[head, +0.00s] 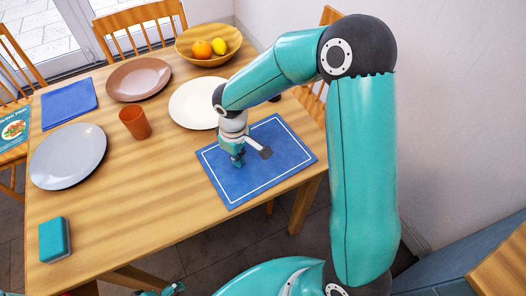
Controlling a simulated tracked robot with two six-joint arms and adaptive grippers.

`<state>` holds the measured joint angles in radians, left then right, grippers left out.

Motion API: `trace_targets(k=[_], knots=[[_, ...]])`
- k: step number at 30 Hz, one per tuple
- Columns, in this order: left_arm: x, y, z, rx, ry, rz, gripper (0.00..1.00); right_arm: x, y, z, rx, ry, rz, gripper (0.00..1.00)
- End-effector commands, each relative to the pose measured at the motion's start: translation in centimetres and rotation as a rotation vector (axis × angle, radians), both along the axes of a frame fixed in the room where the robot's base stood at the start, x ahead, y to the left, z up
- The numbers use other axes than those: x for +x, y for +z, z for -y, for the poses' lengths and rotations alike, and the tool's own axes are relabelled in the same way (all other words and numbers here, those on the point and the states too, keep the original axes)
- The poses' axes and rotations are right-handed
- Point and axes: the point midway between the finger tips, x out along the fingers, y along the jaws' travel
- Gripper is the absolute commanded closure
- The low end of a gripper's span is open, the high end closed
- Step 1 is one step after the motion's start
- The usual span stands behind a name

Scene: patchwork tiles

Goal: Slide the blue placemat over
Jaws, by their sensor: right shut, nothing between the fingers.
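The blue placemat (281,160) with a white border line lies flat at the right end of the table, close to the table's near edge. My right gripper (238,162) points down over the left part of the placemat, with its fingers shut and nothing between them. The fingertips are at or just above the mat; I cannot tell whether they touch it. The gripper hides a small part of the mat. A small part of what looks like my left gripper (174,289) shows at the bottom edge, too cut off to read.
On the wooden table (150,185) are a cream plate (190,103) just behind the mat, an orange cup (135,122), a brown plate (138,80), a grey plate (68,156), a folded blue cloth (69,98), a teal sponge (54,240) and a fruit bowl (208,60). The middle front is clear.

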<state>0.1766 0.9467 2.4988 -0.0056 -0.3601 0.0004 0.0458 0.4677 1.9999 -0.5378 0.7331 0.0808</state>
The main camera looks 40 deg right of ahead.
Motion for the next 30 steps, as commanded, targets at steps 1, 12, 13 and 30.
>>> trace_targets(k=[1,12,13,30], knots=[[0.0,-0.1,0.0,0.000,0.000,0.000,0.11,0.1,0.0,-0.3,0.000,0.002,0.000,1.00],[0.0,-0.3,0.0,0.000,0.000,0.000,0.11,0.4,0.1,-1.6,0.000,0.000,0.001,1.00],[0.0,-0.3,0.0,0.000,0.000,0.000,0.11,0.4,0.1,-1.6,0.000,0.000,0.001,1.00],[0.0,-1.0,0.0,0.000,0.000,0.000,0.11,1.0,-0.2,-4.3,0.001,-0.001,0.000,1.00]])
